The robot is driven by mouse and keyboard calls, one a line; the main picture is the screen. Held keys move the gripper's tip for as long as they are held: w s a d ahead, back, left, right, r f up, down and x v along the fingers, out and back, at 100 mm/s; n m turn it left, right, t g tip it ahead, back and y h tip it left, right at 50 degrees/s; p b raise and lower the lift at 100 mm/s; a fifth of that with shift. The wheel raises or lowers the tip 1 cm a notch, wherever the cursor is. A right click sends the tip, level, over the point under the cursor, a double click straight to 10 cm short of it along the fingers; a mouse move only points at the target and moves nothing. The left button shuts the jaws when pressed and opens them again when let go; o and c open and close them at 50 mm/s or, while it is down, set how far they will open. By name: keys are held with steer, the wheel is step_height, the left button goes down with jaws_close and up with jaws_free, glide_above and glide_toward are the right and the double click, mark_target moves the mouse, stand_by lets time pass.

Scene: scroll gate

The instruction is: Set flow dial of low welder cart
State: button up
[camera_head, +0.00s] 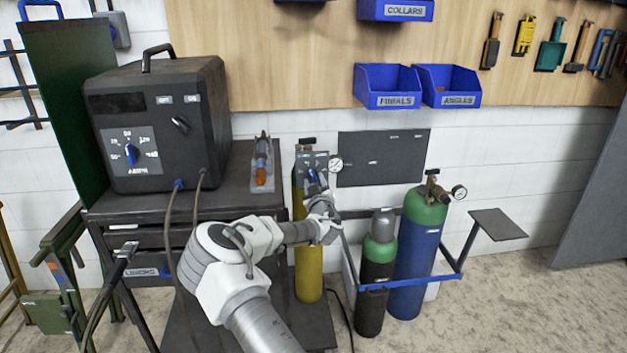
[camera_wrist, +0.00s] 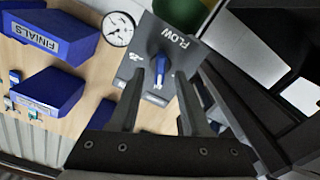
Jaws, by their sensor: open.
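The flow dial is a blue knob (camera_wrist: 165,70) on a grey plate marked FLOW (camera_wrist: 150,35) in the wrist view. In the head view the plate (camera_head: 312,160) stands at the top of a yellow cylinder (camera_head: 308,270) beside the welder cart (camera_head: 110,215). My gripper (camera_wrist: 159,76) is open, with one finger on each side of the knob in the wrist view. Whether the fingers touch it I cannot tell. In the head view my gripper (camera_head: 320,195) is just below the plate, and my arm covers part of the cart and cylinder.
A black welder (camera_head: 160,120) with its own blue dial sits on the cart. A pressure gauge (camera_head: 335,164) is right beside the plate. Green-topped cylinders (camera_head: 425,245) stand to the right in a blue-railed rack (camera_head: 410,283). Cables hang at the cart's front.

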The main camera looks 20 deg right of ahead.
mark_target(313, 176)
steer(key=shift+x, duration=1.2)
jaws_close()
